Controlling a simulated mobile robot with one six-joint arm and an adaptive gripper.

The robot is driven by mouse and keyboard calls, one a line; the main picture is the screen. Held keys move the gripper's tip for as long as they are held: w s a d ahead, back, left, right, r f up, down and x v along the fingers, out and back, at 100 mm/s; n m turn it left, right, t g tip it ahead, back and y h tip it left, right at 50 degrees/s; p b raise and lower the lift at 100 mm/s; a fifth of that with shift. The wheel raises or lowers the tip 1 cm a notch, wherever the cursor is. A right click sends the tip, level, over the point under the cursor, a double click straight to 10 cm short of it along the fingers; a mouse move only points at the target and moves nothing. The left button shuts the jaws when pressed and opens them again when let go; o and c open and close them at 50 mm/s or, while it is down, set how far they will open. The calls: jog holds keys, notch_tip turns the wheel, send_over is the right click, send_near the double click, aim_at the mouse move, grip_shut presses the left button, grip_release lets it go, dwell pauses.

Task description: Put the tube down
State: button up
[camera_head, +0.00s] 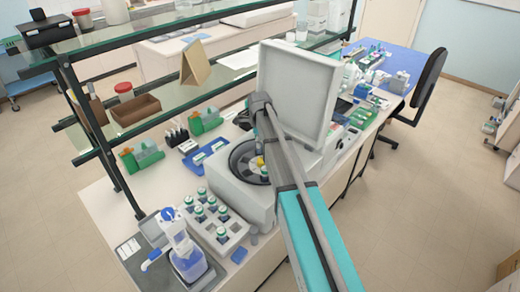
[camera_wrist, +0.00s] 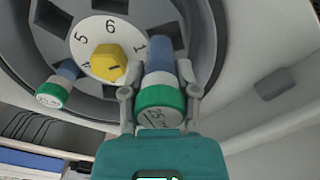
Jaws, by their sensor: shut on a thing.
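In the wrist view my gripper (camera_wrist: 160,92) is shut on a tube (camera_wrist: 160,105) with a green-rimmed cap marked 25 ml. The tube's blue body points into the rotor (camera_wrist: 205,60) of the centrifuge, at the slot by the number 1. I cannot tell whether it is fully seated. A second tube (camera_wrist: 52,92), with a pale cap, sits in a slot on the left of the rotor. A yellow knob (camera_wrist: 108,62) is at the hub. In the head view the centrifuge (camera_head: 232,192) stands on the bench, and my arm hides part of it.
The centrifuge lid (camera_head: 298,88) stands open behind the rotor. A grey rack (camera_head: 233,227) with several capped tubes is in front of the centrifuge, beside a blue-and-white wash bottle (camera_head: 188,262). A blue tray (camera_head: 190,161) lies to the left, and glass shelves (camera_head: 185,100) rise behind the bench.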

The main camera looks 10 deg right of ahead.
jog(key=shift+w+d+f+b, duration=0.1)
jog(key=shift+w+f+b, duration=0.35)
jog(key=shift+f+b, duration=1.6)
jog(key=shift+f+b, duration=0.35)
jog(key=shift+b, duration=0.05)
jog(key=o, duration=1)
jog(key=shift+r, duration=0.15)
notch_tip(320, 180, up, 12)
jog(key=p, duration=1.3)
jog(key=shift+r, duration=0.25)
